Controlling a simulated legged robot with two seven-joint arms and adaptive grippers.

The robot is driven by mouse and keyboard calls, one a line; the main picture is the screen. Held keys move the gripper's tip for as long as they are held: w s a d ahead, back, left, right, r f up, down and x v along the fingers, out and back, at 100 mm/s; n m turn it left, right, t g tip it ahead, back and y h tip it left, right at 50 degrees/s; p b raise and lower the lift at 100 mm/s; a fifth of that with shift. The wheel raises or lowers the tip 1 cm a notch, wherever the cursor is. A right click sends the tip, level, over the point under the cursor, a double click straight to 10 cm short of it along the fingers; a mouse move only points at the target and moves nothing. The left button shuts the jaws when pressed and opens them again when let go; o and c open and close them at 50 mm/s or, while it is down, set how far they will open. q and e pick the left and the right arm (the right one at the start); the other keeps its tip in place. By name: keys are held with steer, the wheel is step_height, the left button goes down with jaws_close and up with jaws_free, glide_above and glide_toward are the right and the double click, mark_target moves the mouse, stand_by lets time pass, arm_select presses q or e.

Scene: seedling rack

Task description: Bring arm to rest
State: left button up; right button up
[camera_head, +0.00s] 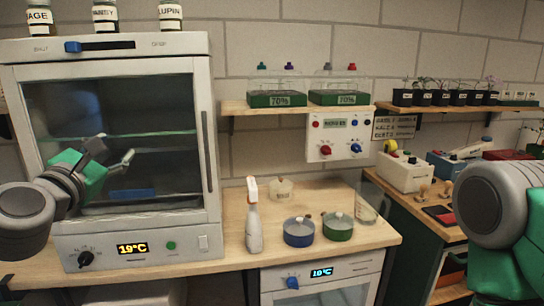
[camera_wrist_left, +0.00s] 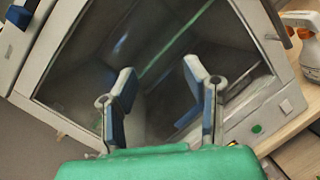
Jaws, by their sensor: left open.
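My left gripper (camera_head: 112,154) is in front of the glass door of the white cabinet at the left. It is open, and no object shows between its fingers. In the left wrist view its two fingers (camera_wrist_left: 162,95) stand well apart before the same glass. My right arm (camera_head: 500,205) comes in at the right edge, a grey joint with a green link below. My right gripper is out of the frame.
The white cabinet (camera_head: 211,110) stands on a wooden worktop (camera_head: 330,185). A spray bottle (camera_head: 253,220), a blue pot (camera_head: 298,232) and a green pot (camera_head: 338,228) stand right of it. A shelf (camera_head: 240,107) holds two propagators. Seedling pots (camera_head: 425,98) line another shelf.

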arm_select(q)
steer(key=s+d+f+m+g+h+b, duration=0.1)
steer(key=s+d+f+m+g, duration=0.3)
steer(key=f, duration=0.7)
steer(key=s+d+f+m+g+h+b, duration=0.15)
steer(key=f+m, duration=0.35)
steer(key=f, duration=0.5)
steer(key=s+d+f+m+g+h, duration=0.1)
steer(key=s+d+f+m+g, duration=0.3)
steer(key=f, duration=0.7)
steer(key=s+a+f+m+g+y+b, duration=0.1)
steer(key=s+f+m+g, duration=0.3)
steer(key=s+f+m, duration=0.4)
steer(key=s+a+f+m+g+y+b, duration=0.2)
steer(key=s+a+f+m+g, duration=0.2)
steer(key=s+f+m, duration=0.5)
steer(key=s+f+g, duration=0.1)
steer(key=s+f, duration=0.5)
steer(key=s, duration=0.2)
steer(key=shift+s, duration=0.3)
steer(key=shift+a, duration=0.15)
steer(key=shift+w, duration=0.15)
steer(key=shift+c, duration=0.4)
